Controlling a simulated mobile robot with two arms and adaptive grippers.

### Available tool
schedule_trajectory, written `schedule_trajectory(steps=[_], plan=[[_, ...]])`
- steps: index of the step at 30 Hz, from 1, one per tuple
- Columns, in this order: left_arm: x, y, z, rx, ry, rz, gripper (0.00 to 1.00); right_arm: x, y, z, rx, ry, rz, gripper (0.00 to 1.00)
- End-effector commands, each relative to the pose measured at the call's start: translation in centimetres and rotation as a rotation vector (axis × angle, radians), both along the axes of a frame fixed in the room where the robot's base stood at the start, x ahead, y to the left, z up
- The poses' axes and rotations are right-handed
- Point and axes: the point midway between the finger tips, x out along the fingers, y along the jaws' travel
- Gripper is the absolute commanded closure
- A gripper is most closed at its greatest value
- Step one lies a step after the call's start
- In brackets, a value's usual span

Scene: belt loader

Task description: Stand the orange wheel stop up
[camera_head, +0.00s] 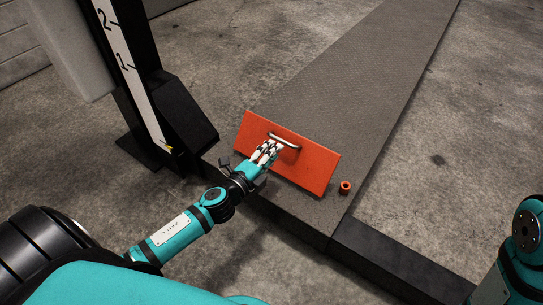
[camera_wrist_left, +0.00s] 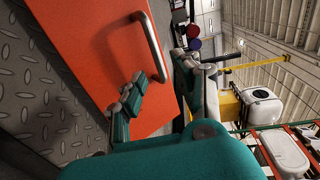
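The orange wheel stop (camera_head: 315,168) is a flat rectangular panel with a metal bar handle, lying across the near end of the grey belt bed. I cannot tell its exact tilt. It fills much of the left wrist view (camera_wrist_left: 92,55), with its handle (camera_wrist_left: 150,45) near the top. My left gripper (camera_head: 268,149) is at the handle (camera_head: 285,139), over the panel's face. Its fingers (camera_wrist_left: 165,80) are spread apart in the left wrist view, with the handle's lower end near the gap between them; no firm hold shows. My right gripper is out of view.
A small orange ring-shaped piece (camera_head: 345,187) is beside the panel's right end. A black post with a numbered white scale (camera_head: 128,75) and wide foot stands left of the belt bed (camera_head: 330,75). Open concrete floor (camera_head: 480,140) lies to the right.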

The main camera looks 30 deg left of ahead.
Motion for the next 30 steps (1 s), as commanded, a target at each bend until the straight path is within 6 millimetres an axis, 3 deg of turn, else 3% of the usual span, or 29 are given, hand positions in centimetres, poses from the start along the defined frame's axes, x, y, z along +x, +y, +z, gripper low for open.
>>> schedule_trajectory(steps=[11, 24, 30], plan=[[-0.8, 0.1, 0.0, -0.002, 0.003, 0.0, 0.66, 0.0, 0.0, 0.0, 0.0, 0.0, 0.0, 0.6], [-9.1, 1.2, 0.8, -0.003, 0.004, 0.002, 0.66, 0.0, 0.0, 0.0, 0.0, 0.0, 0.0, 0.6], [-11.3, 1.6, 1.1, -0.002, 0.002, 0.001, 0.66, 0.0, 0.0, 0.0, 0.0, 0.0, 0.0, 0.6]])
